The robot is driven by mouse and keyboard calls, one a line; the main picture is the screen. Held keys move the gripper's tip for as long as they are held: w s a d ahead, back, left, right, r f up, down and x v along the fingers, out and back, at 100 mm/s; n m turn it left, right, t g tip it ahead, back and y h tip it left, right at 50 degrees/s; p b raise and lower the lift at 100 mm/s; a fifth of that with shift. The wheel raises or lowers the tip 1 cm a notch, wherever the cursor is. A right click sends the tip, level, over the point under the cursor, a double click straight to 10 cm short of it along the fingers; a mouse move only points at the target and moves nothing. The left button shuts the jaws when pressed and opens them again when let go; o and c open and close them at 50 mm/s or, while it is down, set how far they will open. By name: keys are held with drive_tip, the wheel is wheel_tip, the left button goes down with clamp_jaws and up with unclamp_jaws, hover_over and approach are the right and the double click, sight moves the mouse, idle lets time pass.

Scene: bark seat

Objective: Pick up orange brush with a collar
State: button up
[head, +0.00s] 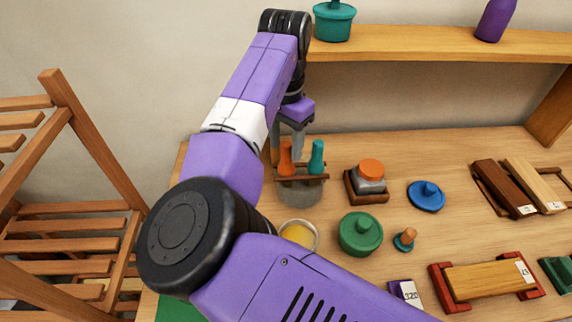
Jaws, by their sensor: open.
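An orange brush (285,157) stands upright in a brown rack (302,179) over a round grey pot (300,193). Only its upper, handle-like part shows clearly; I cannot make out its collar or lower end. A teal brush (316,156) stands just to its right in the same rack. My gripper (289,145) points down over the orange brush, with its grey fingers open. The fingers are at or just above the brush's top. I cannot tell whether they touch it.
A shelf (430,44) runs above the back of the table. A yellow-filled bowl (299,235), a green lidded pot (360,233), a stacked block with an orange top (371,170) and a blue lid (426,195) stand nearby. A wooden slatted rack (75,209) is left.

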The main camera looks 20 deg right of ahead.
sight(287, 156)
drive_tip(key=shift+w+d+f+p, duration=0.1)
drive_tip(key=shift+f+p, duration=0.1)
drive_tip(key=shift+f, duration=0.9)
drive_tip(key=shift+w+d+f+p, duration=0.1)
drive_tip(key=shift+f+p, duration=0.1)
drive_tip(key=shift+f, duration=0.9)
clamp_jaws()
